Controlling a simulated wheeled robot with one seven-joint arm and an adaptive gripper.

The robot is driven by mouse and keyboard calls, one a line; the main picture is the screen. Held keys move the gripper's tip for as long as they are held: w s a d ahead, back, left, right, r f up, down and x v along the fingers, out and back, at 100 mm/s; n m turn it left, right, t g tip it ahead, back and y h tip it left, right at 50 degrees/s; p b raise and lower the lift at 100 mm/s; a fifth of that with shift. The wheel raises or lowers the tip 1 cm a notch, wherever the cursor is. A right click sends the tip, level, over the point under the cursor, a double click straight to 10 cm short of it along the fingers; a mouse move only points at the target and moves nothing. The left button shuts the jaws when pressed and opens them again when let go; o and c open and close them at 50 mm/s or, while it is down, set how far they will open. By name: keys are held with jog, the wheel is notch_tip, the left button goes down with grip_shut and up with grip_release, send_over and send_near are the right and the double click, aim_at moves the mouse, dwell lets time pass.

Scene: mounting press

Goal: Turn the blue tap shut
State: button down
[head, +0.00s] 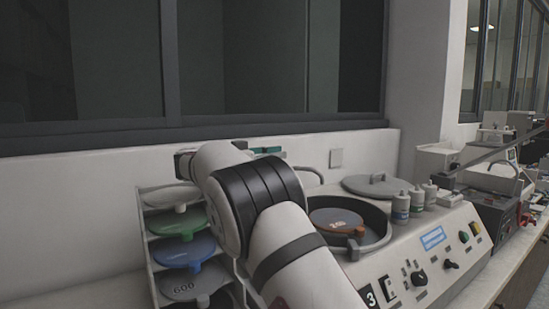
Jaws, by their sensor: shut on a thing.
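I cannot make out a blue tap in the head view; my arm covers the middle of the scene and may hide it. My arm rises from the bottom centre and bends over towards the left, in front of the wall. My gripper is not visible; the arm's far end is hidden behind its own links. A small dark part shows at the arm's upper left, but I cannot tell what it is. The clearest blue thing is a round blue disc (185,250) with a small blue stub, in a rack at the left.
The rack (149,262) also holds grey and green discs. Right of my arm is a machine with a round bowl (376,222), an orange-marked disc (338,217), a curved grey pipe (311,172), bottles (401,207) and a knobbed panel (440,262). A round lid (378,186) lies behind.

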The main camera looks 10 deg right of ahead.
jog(key=shift+s+d, duration=0.2)
jog(key=shift+d, duration=0.05)
jog(key=c, duration=1.7)
grip_release()
jog(key=shift+a, duration=0.1)
